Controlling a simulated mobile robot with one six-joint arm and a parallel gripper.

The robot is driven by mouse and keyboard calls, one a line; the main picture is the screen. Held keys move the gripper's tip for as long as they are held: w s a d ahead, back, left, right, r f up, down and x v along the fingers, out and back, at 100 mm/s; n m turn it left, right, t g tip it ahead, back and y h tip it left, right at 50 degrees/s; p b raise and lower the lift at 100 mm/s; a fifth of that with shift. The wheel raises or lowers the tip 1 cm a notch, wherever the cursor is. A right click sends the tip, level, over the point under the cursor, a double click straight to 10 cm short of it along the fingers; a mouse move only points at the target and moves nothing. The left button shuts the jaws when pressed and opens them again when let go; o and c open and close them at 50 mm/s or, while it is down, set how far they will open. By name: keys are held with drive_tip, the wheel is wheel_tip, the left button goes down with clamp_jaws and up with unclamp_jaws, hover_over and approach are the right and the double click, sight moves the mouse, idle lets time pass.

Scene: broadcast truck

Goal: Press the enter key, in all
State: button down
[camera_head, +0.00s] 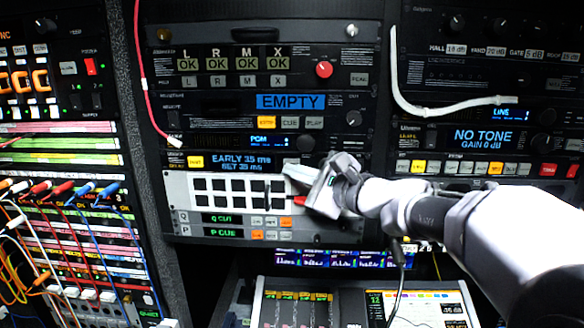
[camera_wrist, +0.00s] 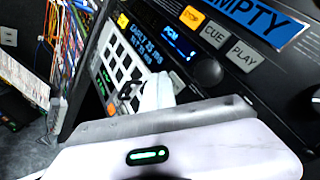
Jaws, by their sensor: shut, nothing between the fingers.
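A pale keypad panel (camera_head: 228,181) with two rows of black keys sits low in the middle rack. It also shows in the wrist view (camera_wrist: 107,75), tilted. My gripper (camera_head: 292,174) is shut and empty, in front of the panel's right end. In the wrist view my fingertips (camera_wrist: 134,95) overlap the keypad's near side; I cannot tell whether they touch a key. A small red patch (camera_head: 299,200) shows just below my gripper. No label reading enter is legible, and my gripper hides part of the panel's right side.
An EMPTY display (camera_head: 290,101) with buttons and knobs is above the keypad. Q CUE and P CUE rows (camera_head: 220,226) are just below it. A patch bay with coloured cables (camera_head: 75,190) stands left. A mixing desk (camera_head: 300,305) juts out below. A white cable (camera_head: 400,95) hangs at upper right.

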drive_tip(key=shift+s+a+b, duration=0.1)
drive_tip(key=shift+s+b, duration=1.15)
drive_tip(key=shift+s, duration=1.25)
drive_tip(key=s+f+n+g+h+b, duration=0.1)
drive_tip(key=s+f+n+g+b, duration=0.1)
drive_tip(key=s+f+b, duration=0.55)
drive_tip(key=s+f+n+g+h+b, duration=0.1)
drive_tip(key=s+f+n+b, duration=0.25)
drive_tip(key=f, duration=0.75)
drive_tip(key=s+f+n+g+h+b, duration=0.1)
drive_tip(key=s+f+n+g+b, duration=0.1)
drive_tip(key=s+f+b, duration=0.65)
drive_tip(key=s+d+f+n+h+b, duration=0.1)
drive_tip(key=s+d+f+h+b, duration=0.1)
drive_tip(key=f, duration=0.6)
drive_tip(key=s+d+f+n+g+h+b, duration=0.1)
drive_tip(key=s+d+f+b, duration=0.3)
drive_tip(key=f, duration=0.4)
drive_tip(key=s+d+f+n+h+b, duration=0.3)
drive_tip(key=d+f+h+b, duration=0.1)
drive_tip(key=f, duration=0.5)
drive_tip(key=shift+s+d+g+b, duration=0.25)
drive_tip(key=shift+d+g+b, duration=0.1)
drive_tip(key=shift+d, duration=0.4)
